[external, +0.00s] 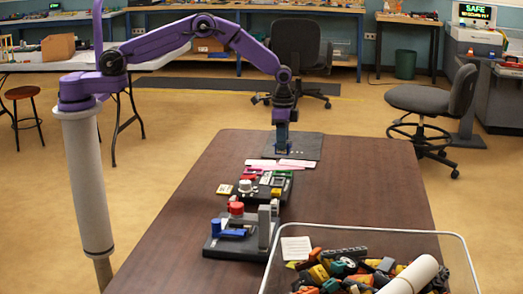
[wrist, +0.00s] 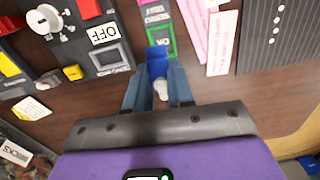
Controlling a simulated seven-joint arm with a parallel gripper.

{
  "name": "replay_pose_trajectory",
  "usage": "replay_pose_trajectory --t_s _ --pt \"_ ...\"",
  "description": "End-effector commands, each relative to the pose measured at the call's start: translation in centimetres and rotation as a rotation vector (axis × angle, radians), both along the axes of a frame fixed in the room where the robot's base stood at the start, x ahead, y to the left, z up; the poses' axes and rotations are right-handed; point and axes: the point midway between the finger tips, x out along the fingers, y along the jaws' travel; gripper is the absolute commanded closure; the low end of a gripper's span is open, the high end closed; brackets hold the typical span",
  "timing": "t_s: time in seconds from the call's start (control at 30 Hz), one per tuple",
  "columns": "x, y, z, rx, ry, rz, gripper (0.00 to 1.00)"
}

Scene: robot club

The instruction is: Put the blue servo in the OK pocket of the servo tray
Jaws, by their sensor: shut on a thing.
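My gripper (wrist: 158,78) is shut on the blue servo (wrist: 157,55), whose white horn (wrist: 161,89) shows between the fingers in the wrist view. In the external view my gripper (external: 283,149) points down over the far part of the table; the servo there is hard to separate from the fingers. The servo tray (wrist: 157,14) shows in the wrist view as a magenta section with small lettering and a green-framed pocket (wrist: 161,40). The servo overlaps the near edge of the green frame in the picture; its height above it cannot be told. The green pocket's label is unreadable.
Pink paper slips (wrist: 221,42) lie right of the tray, beside a dark ribbed board (wrist: 280,35). A dark panel with an OFF label (wrist: 104,34) is at left. A clear bin (external: 455,268) of parts stands at the table's near end. Bare table (external: 345,190) lies to the right.

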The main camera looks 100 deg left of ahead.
Motion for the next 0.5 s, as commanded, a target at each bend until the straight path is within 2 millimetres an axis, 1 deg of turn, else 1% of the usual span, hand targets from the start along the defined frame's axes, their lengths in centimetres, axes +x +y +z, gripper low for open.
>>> replay_pose_trajectory --t_s 0.1,0.23,0.5 --pt "0.2 0.4 -0.4 0.000 0.000 0.048 1.00" --pt "0.3 0.4 -1.0 0.000 0.001 0.059 1.00" --pt "0.3 0.4 -3.1 -0.001 0.000 0.056 1.00"
